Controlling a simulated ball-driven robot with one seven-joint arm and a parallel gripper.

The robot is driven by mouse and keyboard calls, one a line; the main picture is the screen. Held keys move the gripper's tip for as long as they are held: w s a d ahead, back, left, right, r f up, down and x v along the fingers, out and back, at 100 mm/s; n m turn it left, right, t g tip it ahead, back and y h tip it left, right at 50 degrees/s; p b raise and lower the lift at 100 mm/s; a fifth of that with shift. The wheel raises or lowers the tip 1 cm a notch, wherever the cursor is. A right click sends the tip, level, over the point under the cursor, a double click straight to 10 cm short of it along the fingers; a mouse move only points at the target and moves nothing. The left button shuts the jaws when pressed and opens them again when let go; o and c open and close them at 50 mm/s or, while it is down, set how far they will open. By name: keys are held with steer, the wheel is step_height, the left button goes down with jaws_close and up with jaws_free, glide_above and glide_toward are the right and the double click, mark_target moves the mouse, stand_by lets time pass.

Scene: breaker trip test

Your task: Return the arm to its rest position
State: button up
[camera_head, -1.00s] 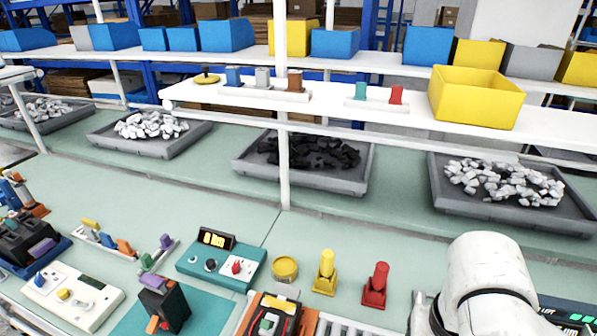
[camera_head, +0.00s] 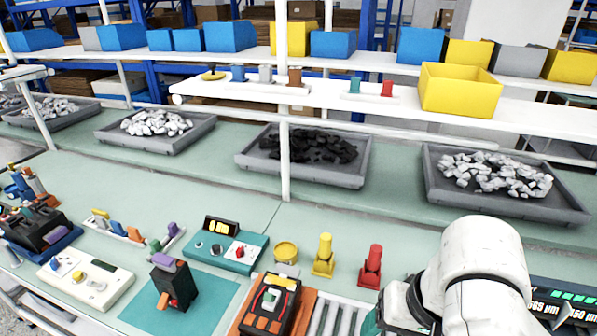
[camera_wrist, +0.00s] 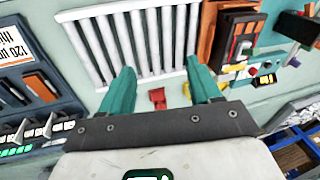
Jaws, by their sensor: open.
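My gripper (camera_wrist: 162,84) is open in the wrist view, its two teal fingers apart with nothing seen between them. It points toward the bench, over the area by a white slatted rack (camera_wrist: 140,42). A small red piece (camera_wrist: 158,98) shows beyond the fingers, apart from them as far as I can tell. In the head view my white arm fills the lower right; the gripper is mostly hidden or out of frame there. A dark breaker unit (camera_head: 268,305) on an orange base stands left of the arm; it also shows in the wrist view (camera_wrist: 240,40).
A red post (camera_head: 372,268), a yellow post (camera_head: 323,257) and a teal control box (camera_head: 226,247) stand on the bench. A dark display panel (camera_head: 565,303) is right of the arm. Grey trays of stones, one being this tray (camera_head: 305,172), line the back.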

steer(key=w+a+r+t+y, duration=0.2)
steer(key=w+a+y, duration=0.1)
steer(key=a, duration=0.2)
steer(key=shift+h, duration=0.6)
steer(key=s+d+f, duration=0.2)
steer(key=f, duration=0.2)
steer(key=s+d+f, duration=0.1)
steer(key=s+f, duration=0.1)
steer(key=f, duration=0.3)
steer(key=s+d+f, duration=0.2)
steer(key=s+f, duration=0.1)
steer(key=f, duration=0.2)
steer(key=shift+d, duration=0.3)
steer(key=s+d+f+g+h, duration=0.1)
steer(key=s+d+f+h, duration=0.1)
steer(key=s+d+f, duration=0.3)
steer(key=s+d+f+n+g+h, duration=0.1)
steer(key=s+d+f, duration=0.4)
steer(key=s, duration=0.6)
steer(key=d+h, duration=0.1)
steer(key=d, duration=0.1)
steer(key=shift+d+f+n+g+b, duration=0.3)
steer(key=shift+d+f+g+b, duration=0.05)
steer(key=shift+d+g+b, duration=0.05)
